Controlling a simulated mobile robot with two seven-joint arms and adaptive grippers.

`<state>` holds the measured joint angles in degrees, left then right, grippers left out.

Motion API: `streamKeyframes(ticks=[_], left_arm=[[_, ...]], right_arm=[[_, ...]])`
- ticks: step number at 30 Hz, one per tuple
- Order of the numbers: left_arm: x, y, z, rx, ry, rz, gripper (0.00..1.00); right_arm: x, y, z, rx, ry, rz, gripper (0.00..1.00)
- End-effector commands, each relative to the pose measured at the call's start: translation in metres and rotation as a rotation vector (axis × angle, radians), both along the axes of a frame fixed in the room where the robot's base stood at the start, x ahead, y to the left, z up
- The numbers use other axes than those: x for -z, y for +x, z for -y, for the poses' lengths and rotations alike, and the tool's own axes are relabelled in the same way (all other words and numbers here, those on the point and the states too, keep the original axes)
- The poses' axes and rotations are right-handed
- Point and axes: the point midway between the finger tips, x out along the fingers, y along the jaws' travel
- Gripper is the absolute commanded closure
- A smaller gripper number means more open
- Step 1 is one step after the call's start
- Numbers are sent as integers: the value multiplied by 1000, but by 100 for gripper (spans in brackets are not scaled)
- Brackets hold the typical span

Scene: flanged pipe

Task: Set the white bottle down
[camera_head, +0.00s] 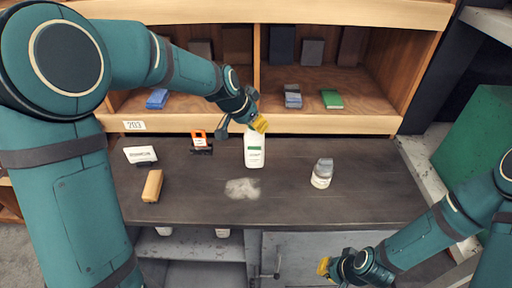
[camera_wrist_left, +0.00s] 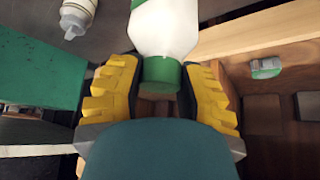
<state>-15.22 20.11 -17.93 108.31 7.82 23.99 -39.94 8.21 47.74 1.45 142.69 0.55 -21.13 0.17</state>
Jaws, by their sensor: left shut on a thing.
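The white bottle (camera_head: 254,150) has a green label and is upright over the dark countertop (camera_head: 285,205), behind a pale grey patch (camera_head: 242,188). I cannot tell whether its base touches the counter. My left gripper (camera_head: 258,124) is shut on its top end. In the left wrist view the white bottle (camera_wrist_left: 166,28) shows its green cap between the yellow fingers of my left gripper (camera_wrist_left: 160,88). My right gripper (camera_head: 323,266) is low, in front of the counter and away from the bottle; its opening is unclear.
A wooden block (camera_head: 152,186), a white card (camera_head: 140,154) and an orange-black item (camera_head: 201,141) are to the left. Wooden shelves (camera_head: 330,123) rise behind. The counter's front middle is clear of objects.

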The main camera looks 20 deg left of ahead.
Motion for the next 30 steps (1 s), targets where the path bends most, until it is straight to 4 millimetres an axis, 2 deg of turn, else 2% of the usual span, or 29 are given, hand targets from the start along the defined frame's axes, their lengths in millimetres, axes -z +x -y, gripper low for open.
streamKeyframes(ticks=[3, 8, 16, 29, 30], left_arm=[[17, 0, 0, -1, 0, 1, 100], [26, 0, 0, -1, -1, 2, 100], [58, 0, 0, -2, -1, 1, 100], [63, 1, 0, -1, 0, 4, 100], [63, 0, 0, -1, 0, 1, 47]], right_arm=[[4, 0, 0, 0, -1, 0, 100], [5, 0, 0, 0, -1, 1, 100], [12, 0, 0, 0, -3, -1, 100], [16, 1, -1, 1, -3, 0, 100], [15, 1, -1, 0, -3, -1, 100]])
